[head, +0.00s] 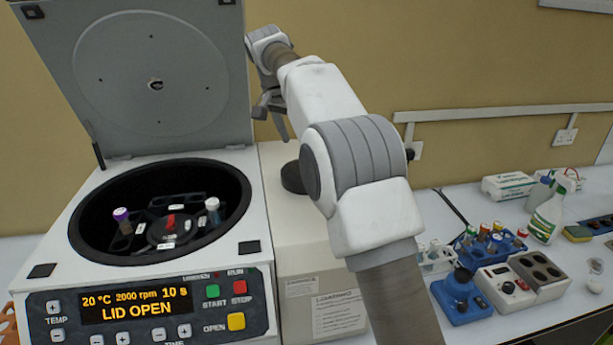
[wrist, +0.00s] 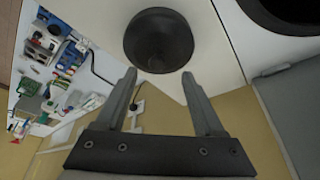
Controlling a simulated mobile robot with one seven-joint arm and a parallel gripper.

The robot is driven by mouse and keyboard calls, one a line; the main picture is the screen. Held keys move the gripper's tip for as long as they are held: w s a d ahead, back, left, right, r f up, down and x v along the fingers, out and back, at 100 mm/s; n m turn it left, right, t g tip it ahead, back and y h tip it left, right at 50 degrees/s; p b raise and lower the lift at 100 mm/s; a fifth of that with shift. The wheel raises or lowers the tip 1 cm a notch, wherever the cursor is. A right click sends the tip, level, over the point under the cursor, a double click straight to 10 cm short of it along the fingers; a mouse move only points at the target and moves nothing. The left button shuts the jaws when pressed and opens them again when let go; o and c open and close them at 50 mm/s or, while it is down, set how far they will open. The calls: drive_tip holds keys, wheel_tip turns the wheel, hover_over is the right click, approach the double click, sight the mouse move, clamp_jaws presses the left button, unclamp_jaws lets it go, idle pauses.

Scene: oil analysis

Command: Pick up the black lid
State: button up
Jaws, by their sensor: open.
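The black lid (head: 292,178) is a dark round piece on top of the beige box beside the centrifuge; my arm partly covers it in the head view. In the wrist view the black lid (wrist: 158,38) is round and knob-like, just beyond my fingertips. My gripper (wrist: 158,75) is open and empty, with its two fingers apart and the lid centred ahead of the gap. In the head view my gripper (head: 271,118) is above and slightly left of the lid, apart from it.
The centrifuge (head: 255,250) stands left with its cover (head: 150,80) raised and tubes in its rotor; its display reads LID OPEN. The beige box (head: 300,260) bears the lid. Right are tube racks, a blue device (head: 462,300) and a spray bottle (head: 548,215). A wall is behind.

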drive_tip(key=shift+x, duration=0.75)
drive_tip(key=x, duration=0.4)
drive_tip(key=shift+w+d+r, duration=0.1)
drive_tip(key=shift+w+d, duration=0.15)
drive_tip(key=shift+d, duration=0.2)
drive_tip(key=shift+w+d+f, duration=0.1)
drive_tip(key=shift+w+f, duration=0.1)
drive_tip(key=shift+f, duration=0.35)
clamp_jaws()
drive_tip(key=shift+r, duration=0.1)
